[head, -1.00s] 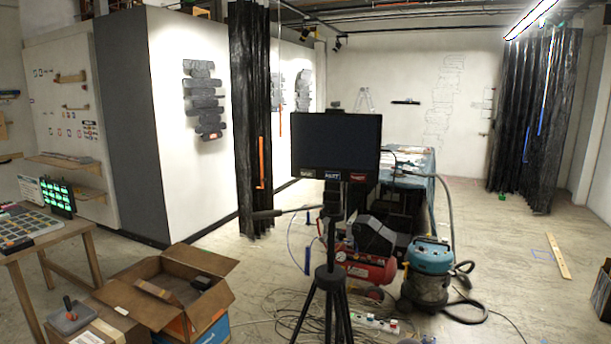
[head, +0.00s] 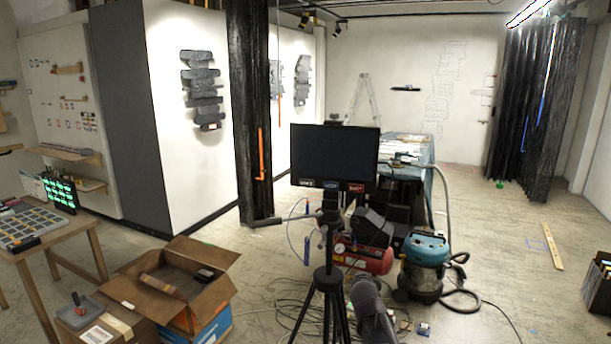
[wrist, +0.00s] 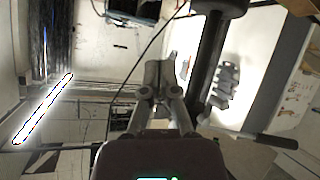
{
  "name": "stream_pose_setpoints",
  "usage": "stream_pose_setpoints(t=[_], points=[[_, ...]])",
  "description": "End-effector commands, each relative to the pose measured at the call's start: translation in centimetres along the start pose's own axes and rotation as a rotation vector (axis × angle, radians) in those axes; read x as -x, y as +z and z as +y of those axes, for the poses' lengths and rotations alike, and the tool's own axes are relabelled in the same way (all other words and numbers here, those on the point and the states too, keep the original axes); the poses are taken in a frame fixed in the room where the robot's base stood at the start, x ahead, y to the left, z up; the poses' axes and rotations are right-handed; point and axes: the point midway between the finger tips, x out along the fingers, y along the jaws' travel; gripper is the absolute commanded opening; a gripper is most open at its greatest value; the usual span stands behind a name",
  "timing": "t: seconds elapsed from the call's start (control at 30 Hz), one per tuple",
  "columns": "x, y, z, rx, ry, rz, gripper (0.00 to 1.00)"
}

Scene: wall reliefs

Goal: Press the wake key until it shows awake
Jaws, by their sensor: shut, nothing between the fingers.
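A dark flat screen (head: 335,155) stands on a black tripod (head: 328,280) in the middle of the head view. Its face is blank and black. My gripper (wrist: 160,72) is shut and empty in the wrist view. No key shows clearly before its fingertips there.
A red compressor (head: 362,258) and a blue-topped vacuum (head: 427,258) stand right of the tripod, with cables on the floor. An open cardboard box (head: 130,290) and a table (head: 90,240) are at left. Floor at right is mostly clear.

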Motion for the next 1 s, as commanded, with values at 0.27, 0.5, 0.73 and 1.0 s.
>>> stream_pose_setpoints(t=[0.27,0.5,0.73,1.0], points=[[0.3,-14.0,-4.1,0.094,-0.064,0.393,0.00],[2.9,-23.7,-9.3,0.176,-0.174,0.713,0.00],[5.5,-28.6,-13.1,0.231,-0.271,0.913,0.00],[6.5,-29.6,-14.4,0.248,-0.307,0.974,0.00]])
